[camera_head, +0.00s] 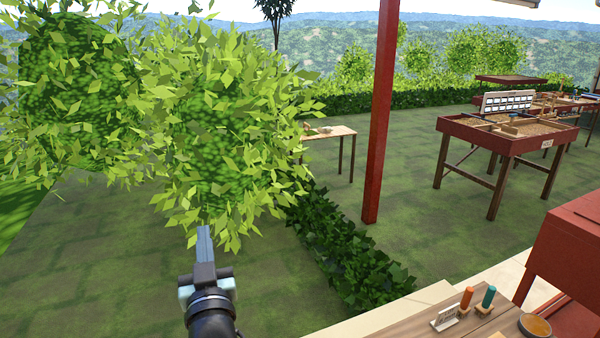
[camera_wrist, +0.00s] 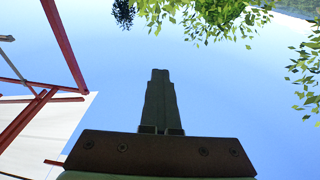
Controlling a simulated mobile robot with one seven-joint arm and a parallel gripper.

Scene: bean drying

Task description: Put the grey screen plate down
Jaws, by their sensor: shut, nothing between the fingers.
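My gripper (camera_head: 204,235) points upward in front of a leafy bush at the left of the head view. It is shut, with nothing between its fingers. In the wrist view the closed fingers (camera_wrist: 160,85) stand together against the blue sky. I cannot make out a grey screen plate for certain in either view. A pale panel with dark slots (camera_head: 507,102) stands upright on a red drying table (camera_head: 497,142) at the right, far from my gripper.
A wooden workbench (camera_head: 405,324) at the lower right holds an orange-handled tool (camera_head: 466,297), a teal-handled tool (camera_head: 488,296), a small sign (camera_head: 445,318) and a round bowl (camera_head: 535,326). A red post (camera_head: 380,120) and a low hedge (camera_head: 350,240) stand between me and a small table (camera_head: 330,132).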

